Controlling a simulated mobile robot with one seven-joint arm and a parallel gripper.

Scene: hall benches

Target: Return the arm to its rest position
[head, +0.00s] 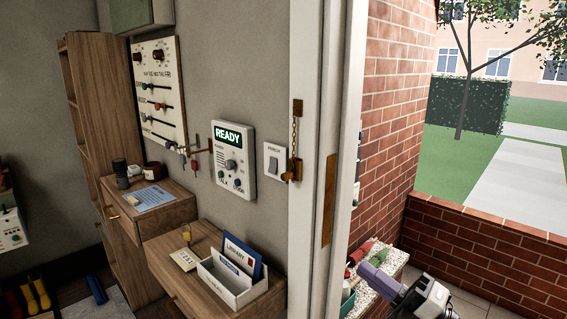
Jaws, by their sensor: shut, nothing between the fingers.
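My gripper (369,271) is at the bottom right, with a dark wrist and pale purple fingers pointing up and left. It is shut and holds nothing. It is in front of a speckled stone ledge (398,258) beyond the white door frame. I cannot tell whether it touches the ledge. The rest of my arm is mostly cut off by the bottom edge.
Red and green items (362,251) lie on the ledge close to my gripper. A brick wall (392,130) and low brick parapet (480,240) border it. The door frame (318,120) stands left. Beyond are wooden cabinets (165,205) and a READY panel (233,165).

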